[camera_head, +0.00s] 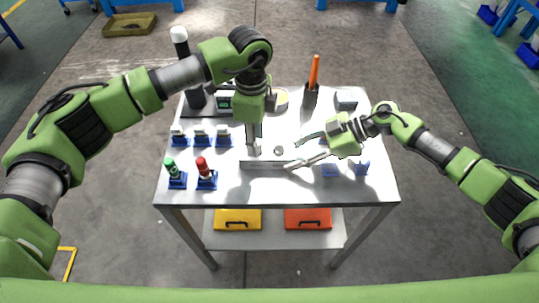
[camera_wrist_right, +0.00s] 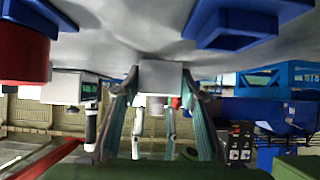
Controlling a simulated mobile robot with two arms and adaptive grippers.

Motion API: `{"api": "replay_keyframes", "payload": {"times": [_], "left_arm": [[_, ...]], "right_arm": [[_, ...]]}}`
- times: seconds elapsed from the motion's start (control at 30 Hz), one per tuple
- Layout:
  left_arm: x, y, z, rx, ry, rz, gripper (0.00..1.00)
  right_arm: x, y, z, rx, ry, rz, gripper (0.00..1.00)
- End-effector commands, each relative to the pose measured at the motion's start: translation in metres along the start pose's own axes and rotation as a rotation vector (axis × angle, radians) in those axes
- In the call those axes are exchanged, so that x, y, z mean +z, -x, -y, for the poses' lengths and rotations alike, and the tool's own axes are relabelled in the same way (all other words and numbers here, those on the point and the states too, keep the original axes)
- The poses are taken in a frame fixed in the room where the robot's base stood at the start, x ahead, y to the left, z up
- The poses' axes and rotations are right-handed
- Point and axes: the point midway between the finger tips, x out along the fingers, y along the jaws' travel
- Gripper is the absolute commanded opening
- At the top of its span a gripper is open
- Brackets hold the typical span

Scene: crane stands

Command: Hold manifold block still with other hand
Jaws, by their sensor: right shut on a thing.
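The manifold block (camera_head: 262,165) is a grey, silvery block near the middle of the table, with small round fittings on top. My right gripper (camera_head: 293,154) reaches it from the right, its two fingers spread around the block's right end. In the right wrist view the grey block (camera_wrist_right: 160,76) sits between the fingertips of my right gripper (camera_wrist_right: 160,84), held by them. My left gripper (camera_head: 253,143) points straight down from above at a fitting on the block's left part. Its fingertips look close together, but I cannot tell whether they grip the fitting.
Blue stands with a green part (camera_head: 171,168) and a red part (camera_head: 203,167) are at the table's left front. Several small blue-based fixtures stand behind them. An orange-handled tool (camera_head: 314,72) stands upright at the back. Blue fixtures (camera_head: 361,167) lie right of my right gripper.

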Motion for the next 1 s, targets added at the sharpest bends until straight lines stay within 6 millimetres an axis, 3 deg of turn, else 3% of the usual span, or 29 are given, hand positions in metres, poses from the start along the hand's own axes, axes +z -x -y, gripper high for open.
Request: {"api": "replay_keyframes", "payload": {"times": [0.27,0.6,0.77,1.0], "left_arm": [[0.0004,-0.0004,-0.0003,0.001,-0.179,0.001,0.35],[0.0003,-0.0003,0.0001,0.001,-0.558,0.001,0.35],[0.0003,-0.0003,0.0001,0.001,-0.629,0.001,0.35],[0.0002,-0.0003,-0.0002,0.002,-0.919,0.0,0.35]], "right_arm": [[0.0006,-0.0003,0.0008,-0.002,0.0,0.001,0.09],[0.0004,-0.0003,0.0008,-0.002,0.0,0.0,0.09],[0.0003,-0.0003,0.0008,-0.002,0.0,0.0,0.09],[0.0002,-0.0003,0.0007,-0.002,0.0,0.0,0.09]]}}
